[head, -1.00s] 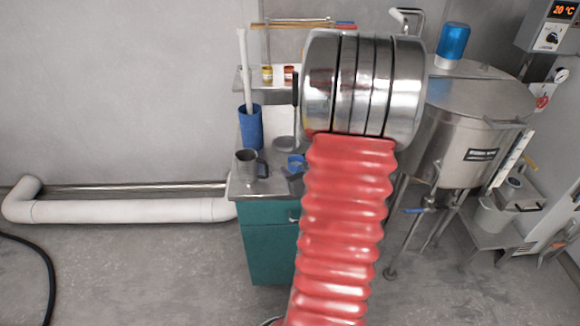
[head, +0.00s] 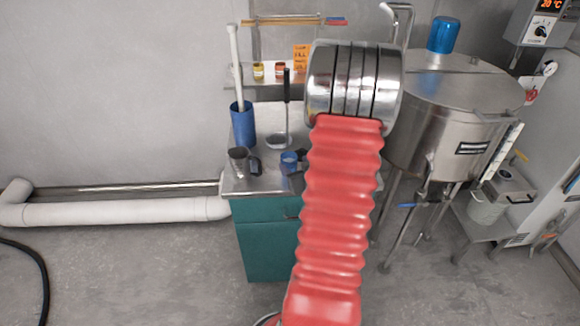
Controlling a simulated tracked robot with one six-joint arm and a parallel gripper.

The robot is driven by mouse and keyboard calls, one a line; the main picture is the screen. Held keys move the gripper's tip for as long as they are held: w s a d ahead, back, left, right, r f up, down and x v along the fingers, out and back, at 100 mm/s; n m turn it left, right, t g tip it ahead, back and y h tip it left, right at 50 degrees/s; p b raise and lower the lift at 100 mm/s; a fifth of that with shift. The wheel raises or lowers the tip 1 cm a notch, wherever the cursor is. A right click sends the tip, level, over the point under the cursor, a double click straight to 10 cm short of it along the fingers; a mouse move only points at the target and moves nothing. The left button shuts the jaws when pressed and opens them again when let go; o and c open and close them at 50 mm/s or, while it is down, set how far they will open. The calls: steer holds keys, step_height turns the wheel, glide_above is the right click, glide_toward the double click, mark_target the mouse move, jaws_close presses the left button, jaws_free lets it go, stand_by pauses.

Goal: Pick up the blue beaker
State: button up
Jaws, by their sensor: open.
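A tall blue beaker-like container (head: 242,126) stands upright at the back left of the steel-topped table, with a long white rod in it. A small blue cup (head: 289,159) with a dark part beside it stands nearer the front, close to my red arm. I cannot tell for certain which one is the blue beaker. My gripper is not seen; my silver and red arm hides the right part of the table.
A black-handled ladle (head: 286,110) is behind the small cup. Small jars (head: 258,71) sit on a shelf above. A steel tank (head: 455,110) stands at right. Floor at left front is open.

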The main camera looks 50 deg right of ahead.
mark_target(286, 157)
steer(key=shift+x, duration=2.35)
steer(key=shift+f, duration=0.1)
steer(key=shift+x, duration=2.6)
steer(key=shift+c, duration=0.3)
steer(key=c, duration=0.8)
steer(key=shift+c, duration=0.2)
steer(key=shift+r, duration=0.25)
step_height(286, 157, up, 10)
steer(key=shift+f, duration=0.2)
